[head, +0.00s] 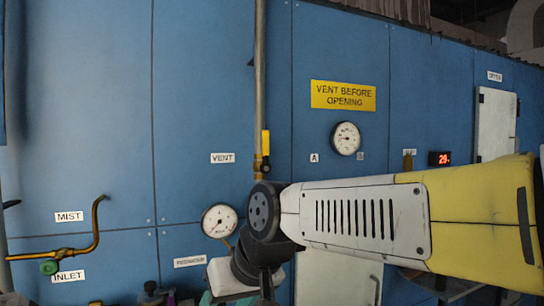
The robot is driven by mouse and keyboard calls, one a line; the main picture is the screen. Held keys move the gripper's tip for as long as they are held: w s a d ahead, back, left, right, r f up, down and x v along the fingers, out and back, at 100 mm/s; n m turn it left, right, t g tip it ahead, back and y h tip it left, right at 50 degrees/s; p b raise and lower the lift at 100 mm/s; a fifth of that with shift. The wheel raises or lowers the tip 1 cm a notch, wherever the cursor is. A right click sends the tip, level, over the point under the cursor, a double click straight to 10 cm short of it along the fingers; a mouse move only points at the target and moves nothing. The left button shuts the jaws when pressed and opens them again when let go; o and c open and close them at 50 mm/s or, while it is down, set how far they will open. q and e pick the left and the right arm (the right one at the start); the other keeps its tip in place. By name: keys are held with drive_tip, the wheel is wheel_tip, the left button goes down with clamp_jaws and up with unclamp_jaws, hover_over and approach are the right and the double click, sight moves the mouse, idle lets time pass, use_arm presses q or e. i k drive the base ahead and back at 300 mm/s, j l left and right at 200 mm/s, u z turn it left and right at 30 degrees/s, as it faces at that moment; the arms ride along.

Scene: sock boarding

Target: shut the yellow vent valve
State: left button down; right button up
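The yellow vent valve (265,145) is on a vertical pipe (260,60) on the blue wall, just right of the VENT label (222,158). Its yellow lever stands upright, in line with the pipe, above a brass body. My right arm (365,220), yellow and white, reaches in from the right below the valve and hides the lower pipe. Its dark wrist bends down to a pale block at the bottom edge. I cannot make out the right fingertips. Nothing of mine is seen touching the lever. My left gripper is out of view.
A round gauge (219,221) sits left of my wrist, another (346,138) right of the valve under the VENT BEFORE OPENING sign (343,95). A curved brass pipe (96,225) with a green knob (49,267) is at left. The wall around the lever looks clear.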

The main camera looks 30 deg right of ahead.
sight(265, 168)
drive_tip(key=z, duration=1)
